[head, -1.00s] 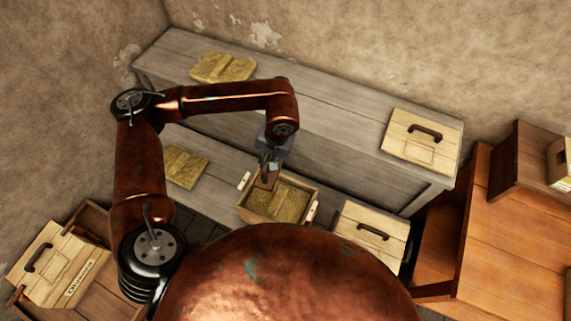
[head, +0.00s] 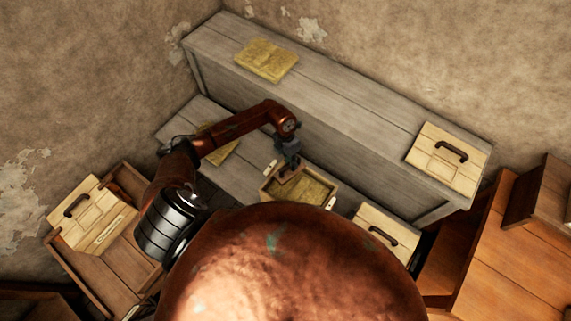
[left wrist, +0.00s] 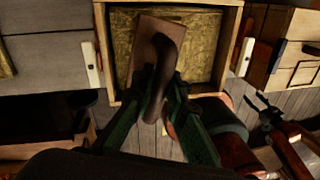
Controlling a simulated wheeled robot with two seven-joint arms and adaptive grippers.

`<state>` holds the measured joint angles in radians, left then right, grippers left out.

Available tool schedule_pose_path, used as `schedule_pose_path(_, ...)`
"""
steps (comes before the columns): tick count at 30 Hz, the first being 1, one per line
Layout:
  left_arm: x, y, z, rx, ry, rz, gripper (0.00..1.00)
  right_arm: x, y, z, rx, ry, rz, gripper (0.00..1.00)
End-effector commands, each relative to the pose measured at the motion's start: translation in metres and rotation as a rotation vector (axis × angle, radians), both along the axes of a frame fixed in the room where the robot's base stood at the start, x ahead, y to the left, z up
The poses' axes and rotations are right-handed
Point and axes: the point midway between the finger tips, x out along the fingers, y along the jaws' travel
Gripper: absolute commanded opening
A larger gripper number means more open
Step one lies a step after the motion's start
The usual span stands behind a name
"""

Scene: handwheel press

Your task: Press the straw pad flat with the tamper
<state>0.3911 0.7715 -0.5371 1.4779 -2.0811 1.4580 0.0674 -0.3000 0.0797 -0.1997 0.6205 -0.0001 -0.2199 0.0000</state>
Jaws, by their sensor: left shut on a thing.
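My left gripper (head: 289,166) is shut on the tamper, a flat wooden plate with a dark curved handle. In the left wrist view the gripper's fingers (left wrist: 160,88) close around the tamper's handle (left wrist: 168,62), with the plate (left wrist: 150,42) beyond them. The tamper is over the left part of an open wooden box (head: 333,190), tilted in the wrist picture. The straw pad (head: 312,189) lies inside the box and also shows in the left wrist view (left wrist: 202,48). I cannot tell whether the plate touches the straw.
More straw pads lie on the high grey bench (head: 340,92) and the low bench left of the box. Lids with dark handles sit at the bench's right end (head: 436,170), right of the box (head: 378,222), and far left (head: 85,220). White-handled tools flank the box.

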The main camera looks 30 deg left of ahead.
Motion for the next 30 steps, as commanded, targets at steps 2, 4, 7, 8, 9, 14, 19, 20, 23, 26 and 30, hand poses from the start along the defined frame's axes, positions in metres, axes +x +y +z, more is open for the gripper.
schedule_pose_path(2,-0.007,0.008,-0.01,-0.002,0.002,0.12,0.0,0.0,0.0,0.004,0.0,0.0,0.0,0.5)
schedule_pose_path(4,-0.009,0.013,-0.016,-0.003,-0.001,0.193,0.0,0.0,0.0,0.005,0.0,0.0,0.0,0.5)
schedule_pose_path(7,-0.011,0.017,-0.022,-0.002,-0.003,0.245,0.0,0.0,0.0,0.005,0.0,0.0,0.0,0.5)
schedule_pose_path(8,-0.011,0.017,-0.023,-0.003,-0.003,0.251,0.0,0.0,0.0,0.005,0.0,0.0,0.0,0.5)
schedule_pose_path(9,-0.01,0.018,-0.024,-0.002,-0.004,0.256,0.0,0.0,0.0,0.003,0.0,0.0,0.0,0.5)
schedule_pose_path(14,-0.011,0.017,-0.033,-0.001,-0.003,0.255,0.0,-0.001,0.0,-0.003,0.0,0.002,0.0,0.5)
schedule_pose_path(19,-0.011,0.017,-0.049,-0.003,-0.001,0.252,0.0,-0.002,0.0,-0.016,0.0,0.004,0.0,0.5)
schedule_pose_path(20,-0.011,0.016,-0.053,-0.002,0.0,0.252,0.0,-0.002,0.0,-0.018,0.0,0.004,0.0,0.5)
schedule_pose_path(23,-0.011,0.017,-0.064,-0.002,0.0,0.252,0.0,-0.003,0.0,-0.027,0.0,0.006,0.0,0.5)
schedule_pose_path(26,-0.011,0.017,-0.076,-0.001,0.0,0.252,0.0,-0.004,0.0,-0.036,0.0,0.007,0.001,0.5)
schedule_pose_path(30,-0.011,0.017,-0.092,-0.002,0.001,0.251,0.0,-0.006,0.0,-0.048,0.001,0.01,0.0,0.5)
